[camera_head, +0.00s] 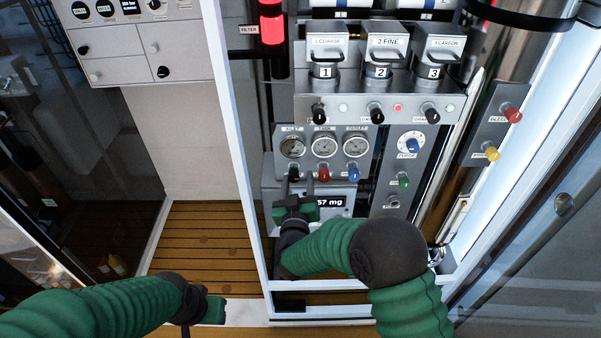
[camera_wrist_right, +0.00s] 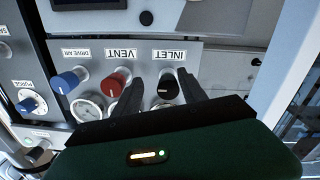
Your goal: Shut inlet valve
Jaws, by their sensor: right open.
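The black inlet valve knob (camera_head: 293,173) sits below the leftmost gauge on the grey panel. It also shows in the right wrist view (camera_wrist_right: 167,89), upside down beside its INLET label (camera_wrist_right: 169,55). My right gripper (camera_head: 296,181) is open in front of the panel, its fingers to either side of the knob. In the wrist view the fingers (camera_wrist_right: 160,83) flank the knob with a visible gap on each side; how deep they reach is hard to tell. My left gripper (camera_head: 205,308) is low at the left, away from the panel; its jaws cannot be made out.
The red vent knob (camera_head: 324,174) is close beside the right gripper's finger. The blue drive air knob (camera_head: 354,173) is further right. A display (camera_head: 328,202) sits just below the knobs. A white frame post (camera_head: 240,150) stands left of the panel.

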